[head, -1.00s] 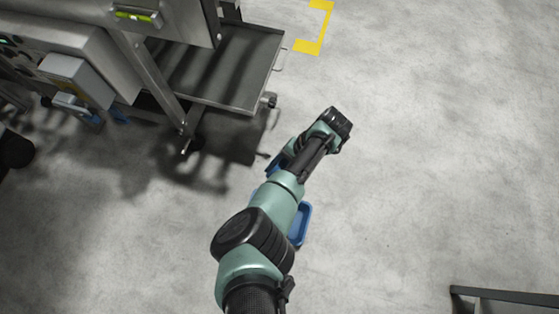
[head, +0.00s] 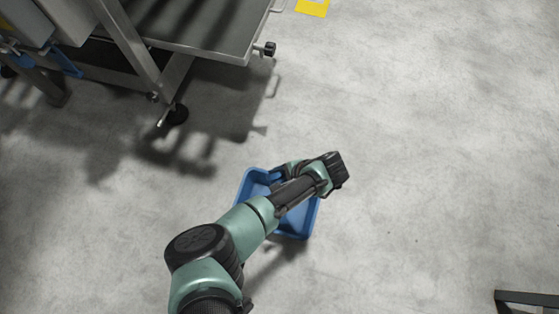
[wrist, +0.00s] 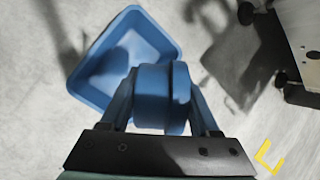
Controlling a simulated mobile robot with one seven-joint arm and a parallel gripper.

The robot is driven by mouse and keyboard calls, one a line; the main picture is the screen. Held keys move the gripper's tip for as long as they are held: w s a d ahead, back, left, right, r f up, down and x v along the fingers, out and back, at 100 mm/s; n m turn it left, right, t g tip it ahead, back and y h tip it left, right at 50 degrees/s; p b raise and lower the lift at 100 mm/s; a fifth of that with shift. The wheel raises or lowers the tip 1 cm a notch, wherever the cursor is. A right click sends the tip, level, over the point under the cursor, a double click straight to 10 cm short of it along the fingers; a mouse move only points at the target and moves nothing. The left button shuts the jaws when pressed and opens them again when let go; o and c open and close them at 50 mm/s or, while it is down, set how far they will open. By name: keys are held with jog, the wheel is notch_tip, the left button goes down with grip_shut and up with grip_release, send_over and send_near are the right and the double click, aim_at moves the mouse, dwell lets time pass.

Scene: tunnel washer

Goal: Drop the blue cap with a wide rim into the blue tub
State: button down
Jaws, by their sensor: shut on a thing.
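The blue tub (head: 243,186) stands on the floor, partly hidden under my arm in the head view. In the wrist view the tub (wrist: 88,99) lies upper left, and its visible inside looks empty. My gripper (wrist: 160,100) is shut on the blue cap (wrist: 153,97), held between the two fingers. In the wrist view the cap overlaps the tub's lower right edge; it appears to be above the tub. In the head view I cannot make out the cap, and the gripper's fingers are hidden by the arm.
A steel machine frame with a tray (head: 215,25) and a foot (head: 176,114) stands upper left. A yellow floor marking (head: 312,8) lies at the top. A dark-edged object (head: 530,299) is at the lower right. Open concrete floor lies to the right.

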jog(key=s+f+m+b, duration=0.1)
jog(key=f+b, duration=0.6)
jog(key=f, duration=0.2)
jog(key=s+a+f+m+t+b, duration=0.1)
jog(key=s+f+b, duration=0.1)
jog(key=f+b, duration=0.6)
jog(key=shift+s+a+f+m, duration=0.2)
jog(key=shift+a+f+m, duration=0.1)
jog(key=shift+f, duration=0.55)
jog(key=shift+c, duration=0.2)
grip_release()
jog(key=p+v, duration=1)
jog(key=v, duration=0.3)
jog(key=shift+a, duration=0.15)
jog(key=shift+s+r, duration=0.1)
jog(key=shift+s, duration=0.05)
